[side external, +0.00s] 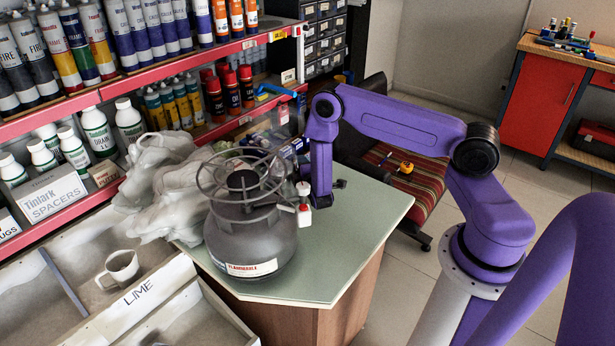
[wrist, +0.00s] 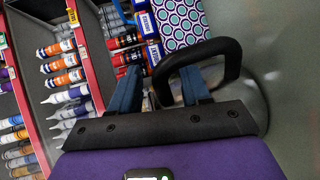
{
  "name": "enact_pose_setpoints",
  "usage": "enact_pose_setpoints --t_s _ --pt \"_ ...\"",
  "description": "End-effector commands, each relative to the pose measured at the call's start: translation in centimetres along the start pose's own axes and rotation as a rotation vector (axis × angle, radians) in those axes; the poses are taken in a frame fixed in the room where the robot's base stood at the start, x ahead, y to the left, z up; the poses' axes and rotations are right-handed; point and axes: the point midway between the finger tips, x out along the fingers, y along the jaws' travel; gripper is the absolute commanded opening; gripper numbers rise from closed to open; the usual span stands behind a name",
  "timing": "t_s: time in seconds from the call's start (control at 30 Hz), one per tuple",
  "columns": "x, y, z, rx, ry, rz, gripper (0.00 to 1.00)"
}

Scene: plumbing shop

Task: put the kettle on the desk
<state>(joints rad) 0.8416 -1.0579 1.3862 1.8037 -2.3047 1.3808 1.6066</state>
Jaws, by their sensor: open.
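In the wrist view, a black curved handle (wrist: 228,48), which looks like the kettle's, arches in front of and beside the right finger. The grey, glassy surface at its right may be the kettle's body; most of it is out of view. My gripper (wrist: 160,82) is open, its two blue fingers apart, with the handle's left end near the space between them. Contact cannot be told. In the side view, my wrist reaches down over the green-topped desk (side external: 365,215), behind the gas cylinder. I cannot make out the kettle or the fingers there.
A large grey gas cylinder (side external: 250,240) with a ring guard fills the desk's front left. Crumpled plastic (side external: 165,185) lies beside it. Shelves of bottles (side external: 95,130) border the left. A patterned box (wrist: 182,22) lies beyond the handle. The desk's right side is clear.

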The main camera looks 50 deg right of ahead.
Motion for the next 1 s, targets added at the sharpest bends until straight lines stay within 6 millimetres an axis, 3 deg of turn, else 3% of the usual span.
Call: enact_pose_setpoints --t_s 0.5,0.7,1.0 --pt "-9.3 0.0 -0.1 -0.004 0.005 0.000 0.47" --pt "-10.8 0.0 0.0 -0.002 0.003 0.002 0.47" --pt "-11.0 0.1 0.0 -0.001 0.001 0.002 0.47"
